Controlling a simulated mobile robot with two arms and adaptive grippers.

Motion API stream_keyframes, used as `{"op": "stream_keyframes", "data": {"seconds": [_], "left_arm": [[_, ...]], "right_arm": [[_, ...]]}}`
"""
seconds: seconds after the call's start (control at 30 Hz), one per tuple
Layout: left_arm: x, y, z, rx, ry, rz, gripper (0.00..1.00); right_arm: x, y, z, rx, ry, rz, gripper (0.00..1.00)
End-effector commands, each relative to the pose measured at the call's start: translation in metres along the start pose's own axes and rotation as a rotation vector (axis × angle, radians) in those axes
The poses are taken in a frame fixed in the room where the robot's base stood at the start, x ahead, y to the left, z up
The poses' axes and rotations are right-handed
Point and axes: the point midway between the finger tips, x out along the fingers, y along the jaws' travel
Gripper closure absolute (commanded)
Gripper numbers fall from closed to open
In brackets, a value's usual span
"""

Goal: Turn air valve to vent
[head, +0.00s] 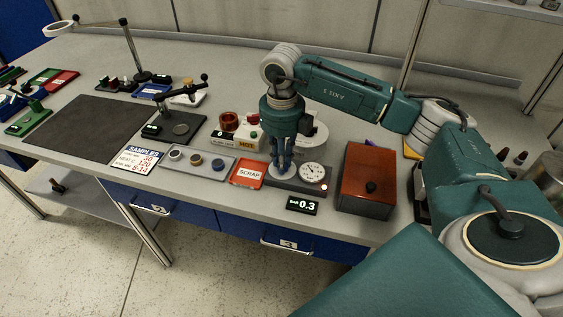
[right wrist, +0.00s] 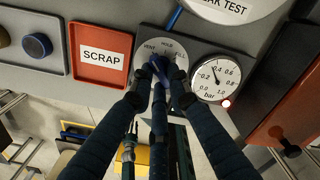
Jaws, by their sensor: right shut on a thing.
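The air valve has a round pale dial plate (right wrist: 179,47) marked VENT at left, HOLD at top and a partly hidden word ending in LL at right. Its blue knob (right wrist: 160,66) is mostly covered by my fingers, so I cannot tell where it points. My right gripper (right wrist: 158,72) is shut on the knob from above; in the head view it (head: 283,170) reaches down onto the valve. Beside the valve is a pressure gauge (right wrist: 215,80) in bar, which also shows in the head view (head: 313,173). A black display (head: 303,205) reads BAR 0.3. My left gripper is out of view.
A red SCRAP tray (head: 248,173) lies just left of the valve. An orange-brown box (head: 368,180) with a dark knob stands to the right. The table's front edge is close to the valve.

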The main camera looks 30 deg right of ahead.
Motion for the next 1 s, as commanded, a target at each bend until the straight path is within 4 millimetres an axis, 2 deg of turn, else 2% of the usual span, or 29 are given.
{"op": "stream_keyframes", "data": {"seconds": [0.6, 0.63, 0.7, 1.0], "left_arm": [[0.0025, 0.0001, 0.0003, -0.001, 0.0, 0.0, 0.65], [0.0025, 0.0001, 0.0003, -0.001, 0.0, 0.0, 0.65], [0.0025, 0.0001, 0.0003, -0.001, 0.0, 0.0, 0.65], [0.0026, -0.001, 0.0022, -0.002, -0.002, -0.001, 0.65]], "right_arm": [[-0.0012, -0.0004, 0.0004, -0.047, -0.003, 0.0, 1.0], [-0.0012, -0.0004, 0.0004, -0.047, -0.003, 0.0, 0.8], [-0.0012, -0.0004, 0.0004, -0.046, -0.003, 0.0, 0.66], [-0.001, -0.0004, 0.0001, -0.045, -0.001, 0.0, 0.65]]}}
